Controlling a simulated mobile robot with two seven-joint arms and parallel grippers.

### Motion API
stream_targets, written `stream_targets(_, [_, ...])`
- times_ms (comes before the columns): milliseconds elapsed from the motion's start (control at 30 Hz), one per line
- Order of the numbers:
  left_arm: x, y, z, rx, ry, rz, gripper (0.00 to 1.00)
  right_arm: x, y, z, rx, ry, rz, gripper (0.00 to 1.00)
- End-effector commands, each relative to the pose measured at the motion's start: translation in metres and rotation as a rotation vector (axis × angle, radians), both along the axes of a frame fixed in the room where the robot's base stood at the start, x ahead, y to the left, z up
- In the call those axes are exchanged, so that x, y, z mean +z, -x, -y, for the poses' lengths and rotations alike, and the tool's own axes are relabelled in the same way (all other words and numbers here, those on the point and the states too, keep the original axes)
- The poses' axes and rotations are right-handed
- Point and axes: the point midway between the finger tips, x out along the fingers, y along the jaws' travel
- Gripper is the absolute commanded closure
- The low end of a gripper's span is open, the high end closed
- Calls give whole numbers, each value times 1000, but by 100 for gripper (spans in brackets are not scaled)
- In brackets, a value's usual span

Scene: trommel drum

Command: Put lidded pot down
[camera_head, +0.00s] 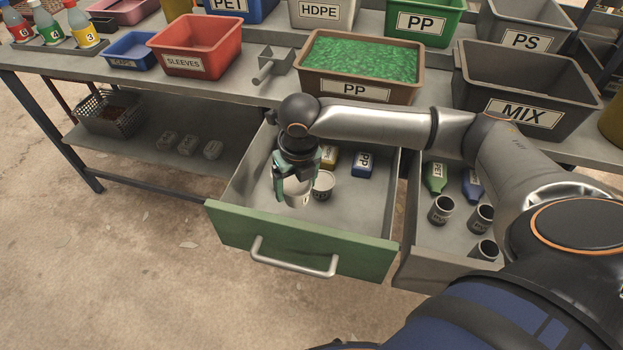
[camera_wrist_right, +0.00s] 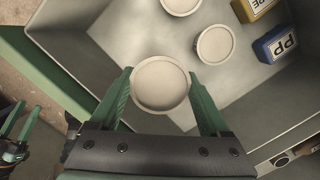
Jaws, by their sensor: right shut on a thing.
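My right gripper (camera_head: 296,180) reaches down into the open green-fronted drawer (camera_head: 235,228) and is shut on a pale lidded pot (camera_head: 297,193). In the right wrist view the pot's round lid (camera_wrist_right: 160,84) sits between the two green fingers. I cannot tell whether its base touches the drawer floor. A second lidded pot (camera_head: 323,181) stands just to its right, also in the right wrist view (camera_wrist_right: 215,44). A third round lid (camera_wrist_right: 181,4) shows at the top edge there. My left gripper (camera_wrist_right: 20,128) appears at the far left of the right wrist view, fingers apart, empty.
A yellow block (camera_head: 329,158) and a blue PP block (camera_head: 362,165) lie at the drawer's back. The drawer floor to the right is bare. A neighbouring drawer (camera_head: 420,256) holds bottles and dark cups. Labelled bins, including MIX (camera_head: 520,85), stand on the bench above.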

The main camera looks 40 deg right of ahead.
Motion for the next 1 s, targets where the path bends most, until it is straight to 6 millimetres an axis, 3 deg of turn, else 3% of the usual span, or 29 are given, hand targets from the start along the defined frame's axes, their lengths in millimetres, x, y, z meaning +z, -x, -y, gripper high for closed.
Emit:
stream_targets(200, [-6, -2, 0, 0, 1, 10, 50, -38, 1, 0, 0, 1, -4, 72])
stream_targets(367, [-9, -1, -3, 2, -4, 8, 50, -53, 1, 0, 0, 1, -3, 72])
stream_targets(600, [-21, 3, -5, 2, -9, 0, 50, -91, 1, 0, 1, 1, -3, 72])
stream_targets(1000, [-17, 2, -6, 3, -11, 4, 50, -95, 1, 0, 0, 0, -2, 72])
